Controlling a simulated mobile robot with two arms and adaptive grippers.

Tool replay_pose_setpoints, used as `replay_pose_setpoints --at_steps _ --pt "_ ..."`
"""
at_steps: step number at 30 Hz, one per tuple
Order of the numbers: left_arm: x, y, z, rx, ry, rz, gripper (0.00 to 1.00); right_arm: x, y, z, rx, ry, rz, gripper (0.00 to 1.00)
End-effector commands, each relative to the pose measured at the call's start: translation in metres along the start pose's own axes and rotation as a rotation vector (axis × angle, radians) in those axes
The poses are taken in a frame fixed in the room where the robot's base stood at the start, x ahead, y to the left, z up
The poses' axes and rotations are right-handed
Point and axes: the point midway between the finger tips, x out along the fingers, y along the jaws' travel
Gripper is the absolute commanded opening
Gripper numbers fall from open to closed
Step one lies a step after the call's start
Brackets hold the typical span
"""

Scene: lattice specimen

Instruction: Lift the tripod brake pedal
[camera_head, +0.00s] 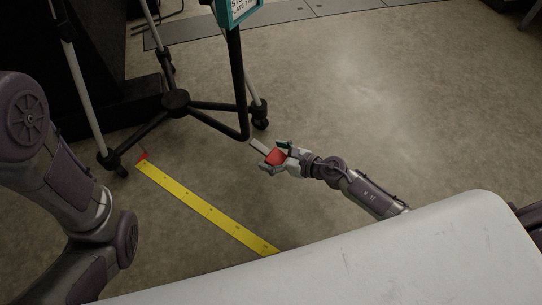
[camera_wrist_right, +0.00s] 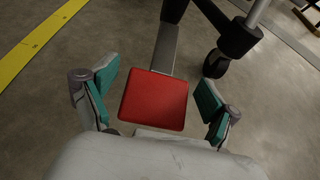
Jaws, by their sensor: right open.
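The brake pedal is a red, roughly square pad (camera_head: 276,156) on a flat grey metal lever that runs up toward the black tripod base (camera_head: 176,101). My right gripper (camera_head: 274,158) is at the pedal, low over the floor. In the right wrist view the red pedal (camera_wrist_right: 154,99) lies between the two teal-padded fingers, which are spread apart with a gap on each side of it. The right gripper is open and holds nothing. Whether the fingers are level with the pad in height I cannot tell. My left arm shows at the left edge of the head view, but its gripper is out of the picture.
A yellow tape strip (camera_head: 205,208) with a red end lies on the floor left of the pedal. Tripod legs and black casters (camera_head: 260,124) stand close beyond the pedal; one caster (camera_wrist_right: 215,64) is near the right finger. The floor to the right is clear.

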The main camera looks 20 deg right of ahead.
Motion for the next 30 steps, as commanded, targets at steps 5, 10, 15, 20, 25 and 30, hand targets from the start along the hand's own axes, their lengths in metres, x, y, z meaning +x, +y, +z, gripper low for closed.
replay_pose_setpoints --at_steps 5,10,15,20,25,30 --pt "-0.0019 0.0005 -0.0007 0.000 0.000 0.000 0.40 0.0064 0.0004 0.0003 0.000 0.000 0.000 0.88" --pt "-0.0016 0.0005 -0.0005 0.000 0.000 0.000 0.40 0.0061 0.0004 0.0005 0.000 0.000 0.001 0.88" --pt "-0.0017 0.0004 -0.0005 0.000 0.000 0.000 0.40 0.0059 0.0003 0.0004 0.000 0.000 0.000 0.64" --pt "-0.0017 0.0004 -0.0004 0.000 -0.001 0.000 0.40 0.0058 0.0002 0.0004 0.000 0.000 0.000 0.38" --pt "-0.0017 0.0003 -0.0003 0.000 -0.001 0.000 0.40 0.0057 0.0001 0.0003 0.000 0.000 0.000 0.09" --pt "-0.0004 0.0000 0.0002 0.000 -0.001 0.000 0.40 0.0053 0.0000 0.0011 0.000 0.002 0.000 0.00"
